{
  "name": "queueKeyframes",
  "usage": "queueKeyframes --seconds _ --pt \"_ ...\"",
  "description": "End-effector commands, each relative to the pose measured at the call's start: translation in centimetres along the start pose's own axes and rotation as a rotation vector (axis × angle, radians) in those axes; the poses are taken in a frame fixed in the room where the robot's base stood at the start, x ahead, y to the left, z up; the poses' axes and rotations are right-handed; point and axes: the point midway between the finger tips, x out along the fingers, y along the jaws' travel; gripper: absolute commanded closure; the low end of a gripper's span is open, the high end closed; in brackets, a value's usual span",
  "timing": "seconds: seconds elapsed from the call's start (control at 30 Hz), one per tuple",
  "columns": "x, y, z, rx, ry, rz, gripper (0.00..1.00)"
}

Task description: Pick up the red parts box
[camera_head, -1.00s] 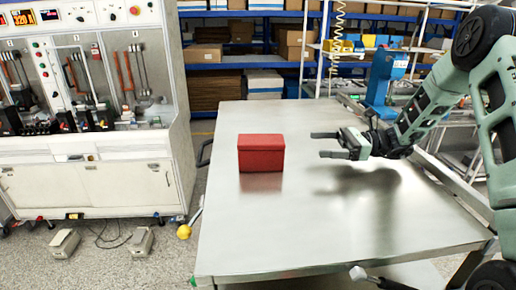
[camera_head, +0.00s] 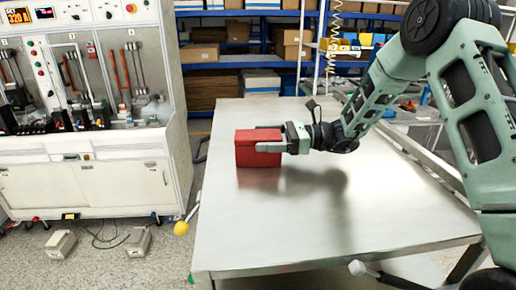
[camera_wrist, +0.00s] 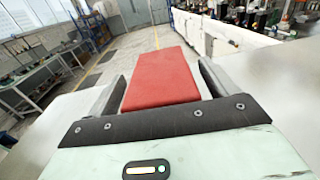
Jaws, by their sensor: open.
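The red parts box (camera_head: 243,152) stands upright on the metal table (camera_head: 330,225), near its left side. My gripper (camera_head: 268,138) reaches in from the right with its jaws open. One finger shows in front of the box's near face and the other behind its top edge, so the box lies between them. In the wrist view the red box (camera_wrist: 162,78) sits between the two fingers (camera_wrist: 160,88), with a gap visible at its upper sides. Whether either finger touches the box I cannot tell. The box's right end is hidden by my gripper.
A grey test cabinet (camera_head: 95,190) stands left of the table. Blue shelving (camera_head: 225,67) with cardboard boxes is behind it. The front and middle of the tabletop are clear.

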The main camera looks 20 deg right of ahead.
Motion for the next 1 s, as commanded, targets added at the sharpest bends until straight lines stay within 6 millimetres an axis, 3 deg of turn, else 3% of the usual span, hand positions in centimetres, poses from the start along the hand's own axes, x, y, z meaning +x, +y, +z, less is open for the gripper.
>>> queueKeyframes --seconds 0.13,0.4,0.6,0.87,1.0 --pt "1.4 0.0 -0.1 0.000 0.002 -0.001 0.15" --pt "1.6 -0.1 -0.1 0.000 0.001 -0.002 0.17" --pt "1.6 -0.1 -0.1 0.000 0.001 -0.001 0.72" --pt "1.5 -0.1 0.1 -0.002 0.000 -0.001 0.72" --pt "1.5 -0.1 1.2 -0.006 -0.001 -0.001 0.72"
